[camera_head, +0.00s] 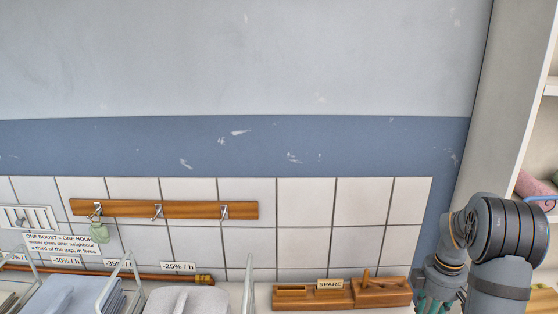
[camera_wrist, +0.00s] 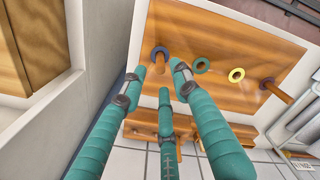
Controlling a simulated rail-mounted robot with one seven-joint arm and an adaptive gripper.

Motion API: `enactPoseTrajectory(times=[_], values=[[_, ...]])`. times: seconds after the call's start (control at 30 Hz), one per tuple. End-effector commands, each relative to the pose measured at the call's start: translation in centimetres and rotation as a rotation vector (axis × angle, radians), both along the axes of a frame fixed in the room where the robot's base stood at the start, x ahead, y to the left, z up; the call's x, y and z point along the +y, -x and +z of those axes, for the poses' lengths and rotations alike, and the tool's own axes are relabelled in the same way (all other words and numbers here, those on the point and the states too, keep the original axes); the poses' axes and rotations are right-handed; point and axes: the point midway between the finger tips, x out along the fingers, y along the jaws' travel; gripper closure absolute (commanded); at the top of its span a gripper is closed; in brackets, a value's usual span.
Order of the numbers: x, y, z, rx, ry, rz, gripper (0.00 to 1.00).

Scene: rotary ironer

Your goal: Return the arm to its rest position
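My gripper (camera_head: 432,304) hangs at the lower right of the head view, below my bent arm, with its fingertips cut off by the bottom edge. In the wrist view its three teal fingers (camera_wrist: 165,73) reach forward with their tips apart. No object shows between them.
A wooden holder marked SPARE (camera_head: 383,292) stands left of my gripper. A hook rail (camera_head: 185,209) with a green tag (camera_head: 99,232) is on the tiled wall. Shelving (camera_head: 549,110) rises close to my arm at right. The upper wall (camera_head: 250,60) is clear.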

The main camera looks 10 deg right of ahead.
Motion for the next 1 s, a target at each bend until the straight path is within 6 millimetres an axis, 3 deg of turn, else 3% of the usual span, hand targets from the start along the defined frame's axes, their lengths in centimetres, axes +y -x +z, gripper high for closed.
enactPoseTrajectory(times=[0.4,0.43,0.6,1.0], values=[[0.1,0.1,-8.9,0.001,-0.001,-0.001,0.70],[0.0,-0.1,-7.5,-0.004,0.002,-0.001,0.70],[0.0,-0.1,-5.9,-0.004,0.001,-0.001,0.70],[0.1,-0.1,-5.1,-0.001,0.001,0.000,0.70]])
